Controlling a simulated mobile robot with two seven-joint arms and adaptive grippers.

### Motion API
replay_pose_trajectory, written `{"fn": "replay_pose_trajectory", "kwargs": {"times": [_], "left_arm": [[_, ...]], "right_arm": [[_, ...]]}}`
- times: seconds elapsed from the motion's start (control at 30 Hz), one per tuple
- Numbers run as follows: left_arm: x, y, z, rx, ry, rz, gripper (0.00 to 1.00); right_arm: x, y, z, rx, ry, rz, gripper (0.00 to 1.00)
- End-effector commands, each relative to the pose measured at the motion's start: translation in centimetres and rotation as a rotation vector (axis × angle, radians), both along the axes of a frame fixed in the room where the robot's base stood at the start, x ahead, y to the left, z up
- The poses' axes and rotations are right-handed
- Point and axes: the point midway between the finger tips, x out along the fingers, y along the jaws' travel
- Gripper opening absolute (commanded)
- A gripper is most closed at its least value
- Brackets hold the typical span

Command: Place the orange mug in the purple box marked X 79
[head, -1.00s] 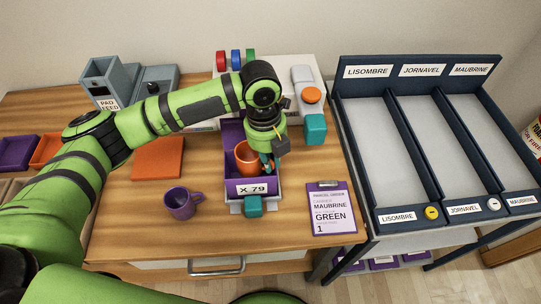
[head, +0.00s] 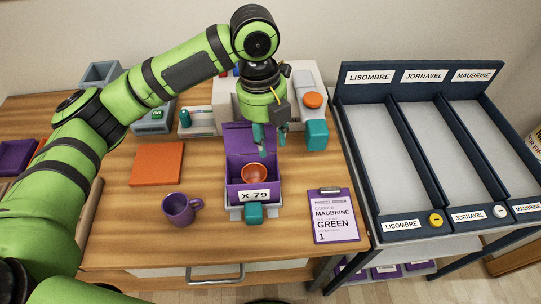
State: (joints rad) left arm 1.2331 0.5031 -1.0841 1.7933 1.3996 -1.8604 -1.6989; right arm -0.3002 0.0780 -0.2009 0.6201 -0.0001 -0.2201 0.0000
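The orange mug (head: 254,174) sits inside the purple box marked X 79 (head: 233,185), with its rim showing above the front wall. The box's flap stands up at the back. My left gripper (head: 269,138) is above the back right of the box, pointing down, with its two teal fingertips apart and nothing between them. It is clear of the mug. My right gripper is not in view.
A purple mug (head: 178,209) stands left of the box and an orange square (head: 157,164) lies behind it. A clipboard (head: 333,214) lies to the right. A teal block (head: 317,135) stands behind. A dark blue rack (head: 420,236) with three lanes is at the right.

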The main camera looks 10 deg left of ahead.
Motion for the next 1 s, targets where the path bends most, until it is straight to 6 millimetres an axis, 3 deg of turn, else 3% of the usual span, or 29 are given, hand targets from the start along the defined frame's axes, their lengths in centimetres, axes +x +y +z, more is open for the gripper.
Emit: {"fn": "replay_pose_trajectory", "kwargs": {"times": [0.1,0.3,1.0], "left_arm": [[0.1,0.1,2.0,-0.001,-0.002,0.000,0.39],[0.1,0.3,3.7,-0.001,0.001,0.000,0.39],[0.1,0.3,3.9,0.000,0.001,0.001,0.39]], "right_arm": [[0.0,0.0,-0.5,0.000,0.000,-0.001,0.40],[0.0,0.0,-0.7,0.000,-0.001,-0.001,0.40],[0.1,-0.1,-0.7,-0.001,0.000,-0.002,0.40]]}}
